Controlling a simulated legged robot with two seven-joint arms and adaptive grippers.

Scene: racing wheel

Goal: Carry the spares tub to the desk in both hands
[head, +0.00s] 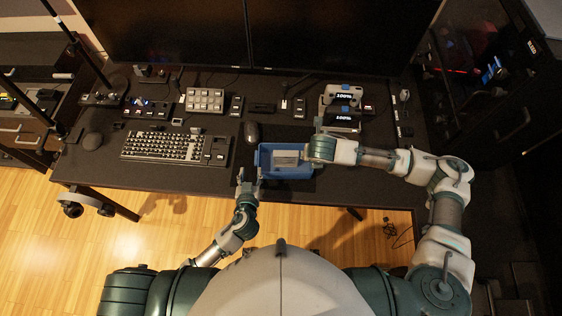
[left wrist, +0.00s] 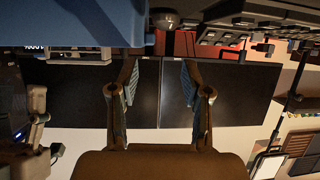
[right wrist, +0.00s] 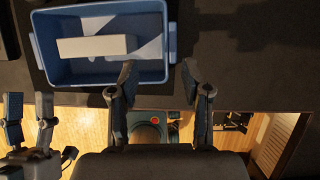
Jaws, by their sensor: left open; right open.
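The blue spares tub (head: 268,172) sits on the black desk (head: 180,178) near its front edge, with a pale block (head: 287,158) inside. The right wrist view shows the tub (right wrist: 105,75) and the block (right wrist: 95,46) from above. My left gripper (head: 248,176) is open, just left of the tub at the desk's front edge. In the left wrist view the tub (left wrist: 75,22) fills the upper left, apart from the fingers. My right gripper (head: 312,150) is over the tub's right end, partly hidden by its own wrist. In its own view it is open beside the tub's rim, with nothing between the fingers.
A keyboard (head: 162,146) lies left of the tub, and a mouse (head: 251,132) is just behind it. Devices with "100%" screens (head: 342,116) stand behind my right gripper. Monitors (head: 245,30) line the back. Bare desk lies left of the tub, in front of the keyboard.

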